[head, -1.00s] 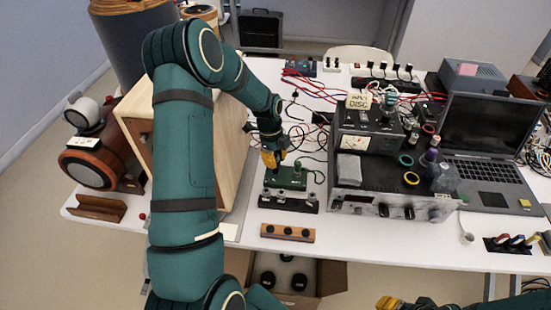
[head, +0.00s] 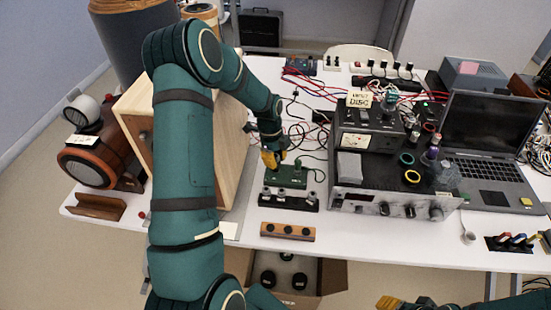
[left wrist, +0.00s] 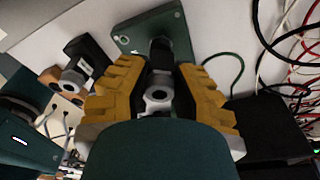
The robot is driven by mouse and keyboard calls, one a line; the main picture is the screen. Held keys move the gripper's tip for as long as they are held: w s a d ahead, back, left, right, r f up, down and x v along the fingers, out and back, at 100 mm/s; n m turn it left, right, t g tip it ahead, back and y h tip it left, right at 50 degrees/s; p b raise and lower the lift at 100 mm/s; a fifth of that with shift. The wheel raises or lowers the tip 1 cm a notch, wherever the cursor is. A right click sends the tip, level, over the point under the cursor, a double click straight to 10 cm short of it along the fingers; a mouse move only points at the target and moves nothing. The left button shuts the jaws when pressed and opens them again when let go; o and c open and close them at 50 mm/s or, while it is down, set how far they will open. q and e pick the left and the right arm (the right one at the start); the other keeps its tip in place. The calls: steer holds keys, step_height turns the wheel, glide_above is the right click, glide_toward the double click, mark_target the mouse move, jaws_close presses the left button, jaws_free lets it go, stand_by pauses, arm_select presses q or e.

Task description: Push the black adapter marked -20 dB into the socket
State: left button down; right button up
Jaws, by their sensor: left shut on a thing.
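My left gripper (head: 272,160) is over the far-left part of the green box (head: 292,178) on the white table. In the left wrist view its yellow fingers (left wrist: 160,88) are closed around a black adapter (left wrist: 158,80) with a silver ring-shaped end facing the camera. A dark round part (left wrist: 160,48) on the green box lies just beyond the adapter; I cannot tell whether they touch. The socket's opening is hidden, and no -20 dB marking is readable. My right gripper (head: 388,302) shows only as yellow fingertips at the bottom edge.
A black rack (head: 288,201) with several adapters stands in front of the green box, and a wooden block (head: 288,231) with dark knobs lies nearer. A silver-fronted instrument (head: 370,205) is to the right. A wooden speaker cabinet (head: 232,140) is to the left. Loose cables lie behind.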

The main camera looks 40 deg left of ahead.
arm_select(q)
steer(key=shift+f, duration=0.55)
steer(key=c, duration=0.8)
jaws_free()
steer(key=shift+r, duration=0.1)
steer(key=shift+r+p, duration=2.3)
steer(key=shift+r, duration=1.45)
